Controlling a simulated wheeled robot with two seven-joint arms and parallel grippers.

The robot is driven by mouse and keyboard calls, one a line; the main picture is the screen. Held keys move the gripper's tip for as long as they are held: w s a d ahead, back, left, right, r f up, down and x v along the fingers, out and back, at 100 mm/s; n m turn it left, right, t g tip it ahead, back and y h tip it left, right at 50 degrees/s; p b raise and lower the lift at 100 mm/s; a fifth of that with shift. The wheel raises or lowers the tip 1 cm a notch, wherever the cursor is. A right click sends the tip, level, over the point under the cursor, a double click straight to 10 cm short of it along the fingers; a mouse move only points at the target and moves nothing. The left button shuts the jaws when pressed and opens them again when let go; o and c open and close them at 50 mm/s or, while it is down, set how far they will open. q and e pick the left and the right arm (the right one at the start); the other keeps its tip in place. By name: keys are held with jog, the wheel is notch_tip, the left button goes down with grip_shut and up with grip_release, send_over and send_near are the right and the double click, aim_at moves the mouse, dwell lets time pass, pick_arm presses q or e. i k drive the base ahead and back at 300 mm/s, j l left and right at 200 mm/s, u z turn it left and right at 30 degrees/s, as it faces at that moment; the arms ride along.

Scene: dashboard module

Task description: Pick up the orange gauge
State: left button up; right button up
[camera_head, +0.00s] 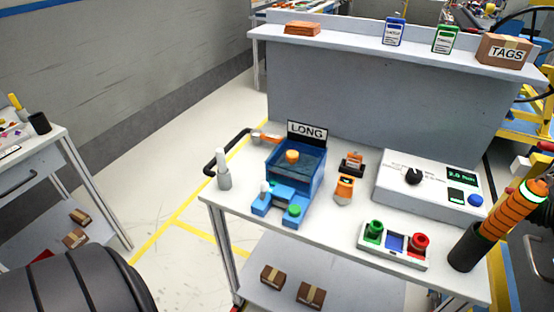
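An orange hand-sized device (344,188) with a small dark display and a pale lower end lies on the white workbench top (330,222), right of the blue box; it looks most like the orange gauge. Just behind it is a small black and orange block (352,164). A round orange piece (292,156) sits in the blue box (305,178) under a LONG sign (307,130); I cannot rule it out as the gauge. Neither of my grippers shows in the view.
A blue fixture (270,206) stands in front of the box. A tray (393,257) holds green and red round pieces. A white console (405,195) stands at the back right. An orange banded column (510,212) rises at the right end. A shelf (420,63) runs behind.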

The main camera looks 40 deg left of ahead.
aim_at(344, 192)
jog(key=u, duration=0.8)
